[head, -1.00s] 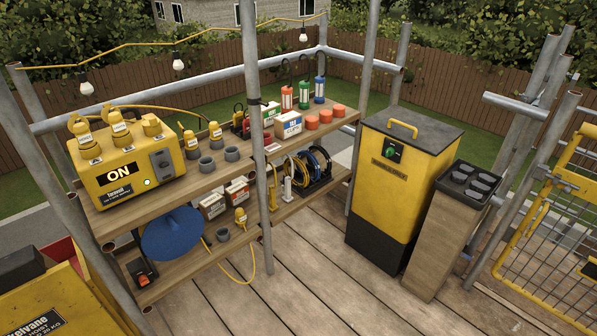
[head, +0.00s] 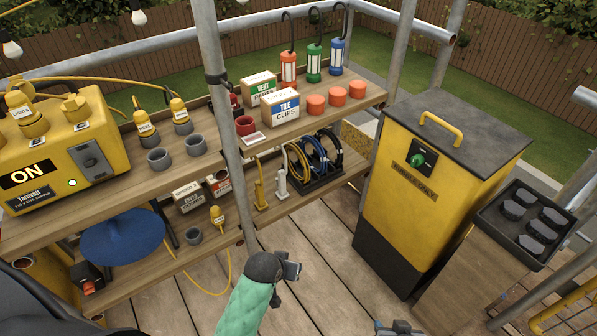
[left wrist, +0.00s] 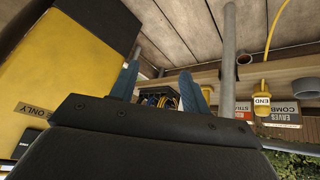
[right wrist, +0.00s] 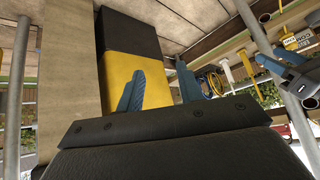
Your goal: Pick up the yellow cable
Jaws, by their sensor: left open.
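The yellow cable (head: 297,163) is a coil on a dark rack on the lower shelf, beside a blue and a black coil. It also shows between my left fingers in the left wrist view (left wrist: 170,101), and in the right wrist view (right wrist: 213,82). My left gripper (head: 291,269) is open and empty, in front of the shelf and short of the rack. My right gripper (head: 399,327) is at the bottom edge of the head view, mostly cut off. In the right wrist view its fingers (right wrist: 158,88) are apart with nothing between them.
A steel pole (head: 229,130) stands left of the rack. The yellow rubble bin (head: 415,190) stands to its right. A thin yellow lead (head: 226,275) hangs from the lower shelf. Orange pucks (head: 337,97) and boxes sit on the shelf above. The floorboards in front are clear.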

